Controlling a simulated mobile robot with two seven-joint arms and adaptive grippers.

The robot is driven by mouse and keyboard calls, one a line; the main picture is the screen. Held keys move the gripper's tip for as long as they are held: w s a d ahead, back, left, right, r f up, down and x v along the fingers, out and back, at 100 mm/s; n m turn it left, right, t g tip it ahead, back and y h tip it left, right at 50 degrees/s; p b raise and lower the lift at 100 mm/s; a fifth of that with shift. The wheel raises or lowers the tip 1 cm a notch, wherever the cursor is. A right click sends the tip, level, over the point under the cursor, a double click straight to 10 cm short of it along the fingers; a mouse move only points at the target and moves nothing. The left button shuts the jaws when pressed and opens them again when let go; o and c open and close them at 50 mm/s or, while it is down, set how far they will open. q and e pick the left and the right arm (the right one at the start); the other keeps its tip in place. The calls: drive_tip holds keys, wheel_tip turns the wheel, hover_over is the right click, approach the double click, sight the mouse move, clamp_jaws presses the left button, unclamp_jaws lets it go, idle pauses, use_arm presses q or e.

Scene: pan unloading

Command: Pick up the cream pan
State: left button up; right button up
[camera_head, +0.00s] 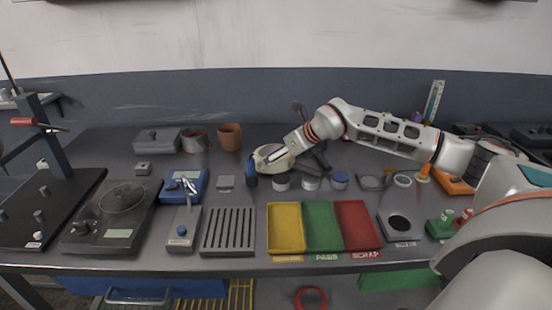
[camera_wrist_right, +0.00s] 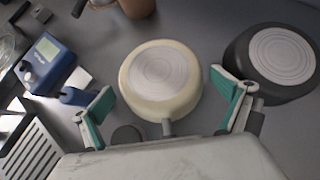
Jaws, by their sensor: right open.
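The cream pan (camera_wrist_right: 160,80) is in the middle of the right wrist view, its round ringed base facing the camera and its short grey handle (camera_wrist_right: 168,128) pointing toward my wrist. My right gripper (camera_wrist_right: 163,86) is open, its teal-padded fingers to the left and right of the pan with gaps visible, and nothing is held. My left gripper is not in view.
A black pan (camera_wrist_right: 278,62) sits close beyond the right finger. A blue device (camera_wrist_right: 48,65) and a slotted grey tray (camera_wrist_right: 32,145) are to the left. Yellow (camera_head: 286,228), green (camera_head: 322,226) and red (camera_head: 357,225) trays lie at the bench front. A brown pot (camera_head: 230,136) stands behind.

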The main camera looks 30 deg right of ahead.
drive_tip(key=shift+x, duration=0.85)
drive_tip(key=c, duration=1.1)
drive_tip(key=shift+r, duration=0.1)
drive_tip(key=shift+c, duration=0.4)
drive_tip(key=shift+r, duration=0.1)
